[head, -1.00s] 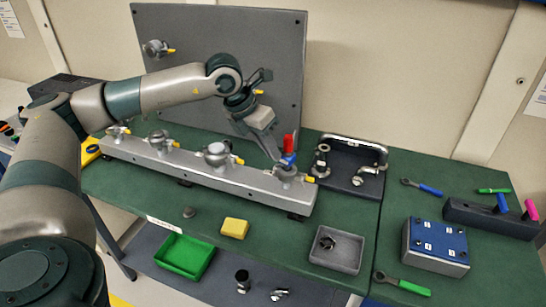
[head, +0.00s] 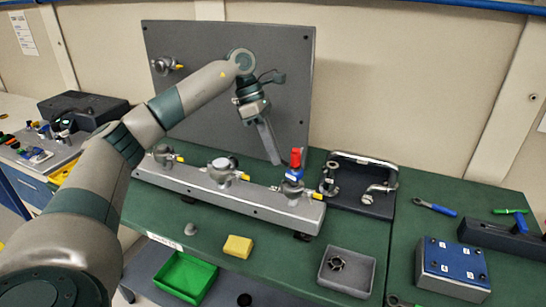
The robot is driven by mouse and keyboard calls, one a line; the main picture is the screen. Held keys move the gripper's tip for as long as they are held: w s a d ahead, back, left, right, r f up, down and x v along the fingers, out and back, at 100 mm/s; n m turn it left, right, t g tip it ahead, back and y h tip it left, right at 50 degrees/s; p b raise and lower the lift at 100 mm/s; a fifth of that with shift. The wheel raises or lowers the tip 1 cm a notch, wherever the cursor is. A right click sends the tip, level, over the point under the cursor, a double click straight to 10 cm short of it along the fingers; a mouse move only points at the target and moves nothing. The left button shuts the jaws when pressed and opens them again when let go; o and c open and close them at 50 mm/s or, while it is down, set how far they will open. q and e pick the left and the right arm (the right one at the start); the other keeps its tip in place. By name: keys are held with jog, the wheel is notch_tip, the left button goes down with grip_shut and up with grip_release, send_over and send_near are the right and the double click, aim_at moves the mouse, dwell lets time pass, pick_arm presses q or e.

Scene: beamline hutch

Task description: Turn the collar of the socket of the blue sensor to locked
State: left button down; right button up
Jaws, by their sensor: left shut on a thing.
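The blue sensor (head: 294,174), with a red top, stands upright in the rightmost socket of the long grey rail (head: 230,197). The socket's collar (head: 292,189) sits at its foot, with a yellow tab (head: 317,196) pointing right; I cannot read any lock mark. My left gripper (head: 276,161) points down just left of the red top, with a small gap in the picture. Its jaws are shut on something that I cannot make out. My right gripper is not in view.
An upright grey panel (head: 215,85) stands behind the rail. A dark stand with a metal handle (head: 363,182) is close right of the sensor. A grey tray (head: 347,270), a yellow block (head: 238,246) and a blue-topped box (head: 455,265) lie in front.

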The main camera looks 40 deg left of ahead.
pick_arm(q)
jog(key=shift+w+a+m+g, duration=0.1)
jog(key=shift+w+m+g, duration=0.35)
jog(key=shift+m, duration=0.4)
jog(key=shift+w+a+m+g, duration=0.1)
jog(key=shift+w+m+g, duration=0.15)
jog(key=shift+w+m, duration=0.45)
jog(key=shift+s+m, duration=0.2)
jog(key=shift+m, duration=0.05)
jog(key=c, duration=1.9)
grip_release()
jog(key=shift+r, duration=0.15)
